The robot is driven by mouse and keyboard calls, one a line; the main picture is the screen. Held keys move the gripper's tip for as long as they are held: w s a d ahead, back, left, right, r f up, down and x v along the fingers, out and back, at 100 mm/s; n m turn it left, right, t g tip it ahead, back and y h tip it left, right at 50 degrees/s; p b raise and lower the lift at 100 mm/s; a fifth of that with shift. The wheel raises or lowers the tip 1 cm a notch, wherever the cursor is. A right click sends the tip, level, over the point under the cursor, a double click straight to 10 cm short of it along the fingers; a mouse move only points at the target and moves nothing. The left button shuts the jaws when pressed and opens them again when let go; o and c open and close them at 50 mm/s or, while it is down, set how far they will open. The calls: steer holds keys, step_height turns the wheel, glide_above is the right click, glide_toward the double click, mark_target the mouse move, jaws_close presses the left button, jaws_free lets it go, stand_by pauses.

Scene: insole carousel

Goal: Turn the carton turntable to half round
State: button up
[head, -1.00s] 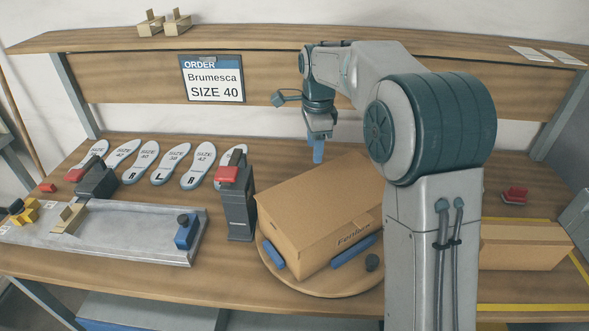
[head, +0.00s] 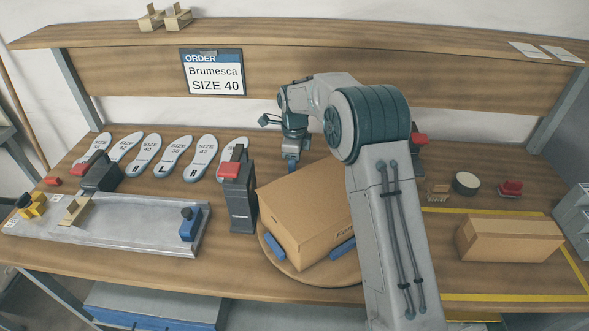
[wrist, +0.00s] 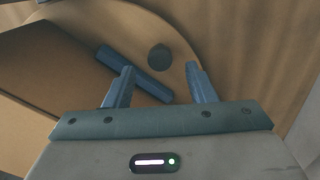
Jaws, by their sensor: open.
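The round wooden turntable (head: 279,262) bears a large closed brown carton (head: 305,205), set at an angle. A blue bar (head: 342,249) sits at the carton's front edge. My gripper (head: 292,167) is behind the carton's rear left side in the head view, partly hidden by it. In the wrist view my gripper (wrist: 160,69) is open, with nothing between the fingers. A dark round knob (wrist: 159,57) on the turntable (wrist: 180,42) shows just beyond the fingertips, roughly centred between them. A blue bar (wrist: 135,72) and the carton (wrist: 45,75) lie to its left.
A dark post with a red top (head: 240,190) stands close left of the turntable. A metal tray fixture (head: 110,228) lies farther left, with several insoles (head: 172,157) behind it. A smaller carton (head: 510,240) sits inside yellow lines at right. My arm hides the turntable's right side.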

steer(key=shift+f, duration=1.85)
jaws_close()
steer(key=shift+s+a+f+n, duration=0.1)
steer(key=shift+s+a+n, duration=0.2)
steer(key=shift+a, duration=0.05)
steer(key=shift+s+a+n+b, duration=0.35)
steer(key=shift+s+a+n, duration=0.1)
steer(key=shift+a+n, duration=0.05)
jaws_free()
steer(key=shift+r, duration=0.2)
